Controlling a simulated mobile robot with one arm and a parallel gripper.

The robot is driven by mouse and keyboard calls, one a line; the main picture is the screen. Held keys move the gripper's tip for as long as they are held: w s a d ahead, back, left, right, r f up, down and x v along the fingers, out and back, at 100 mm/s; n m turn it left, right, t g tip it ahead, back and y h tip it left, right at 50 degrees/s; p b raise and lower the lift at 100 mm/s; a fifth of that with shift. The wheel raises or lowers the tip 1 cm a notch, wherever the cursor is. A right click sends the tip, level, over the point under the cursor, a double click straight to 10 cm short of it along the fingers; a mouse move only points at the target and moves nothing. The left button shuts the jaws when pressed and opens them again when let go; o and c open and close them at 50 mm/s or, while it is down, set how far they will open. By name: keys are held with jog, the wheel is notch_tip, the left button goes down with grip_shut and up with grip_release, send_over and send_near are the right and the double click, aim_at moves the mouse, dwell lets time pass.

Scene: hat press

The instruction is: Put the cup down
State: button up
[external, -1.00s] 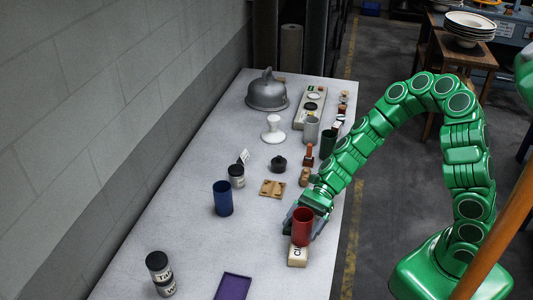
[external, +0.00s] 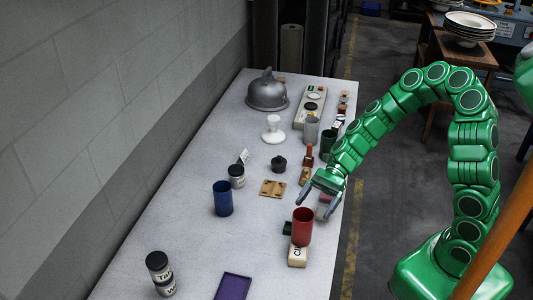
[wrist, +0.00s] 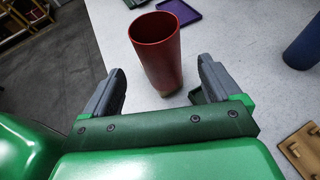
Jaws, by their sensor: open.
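The red cup (external: 302,225) stands upright near the table's right edge, just behind or partly on a light lettered block (external: 297,257); I cannot tell which. My gripper (external: 316,203) is open and empty, behind the cup and a little above the table. In the wrist view the red cup (wrist: 158,50) stands beyond the gap between the two grey fingers (wrist: 161,72), apart from both. Its open rim faces up and it looks empty. A small tan patch shows under its base.
A small dark green object (external: 288,228) sits close left of the cup. Stacked labelled jars (external: 160,274) stand front left. The table between them is clear.

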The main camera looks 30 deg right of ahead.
jog(key=shift+v, duration=2.25)
jog(key=shift+r, duration=0.1)
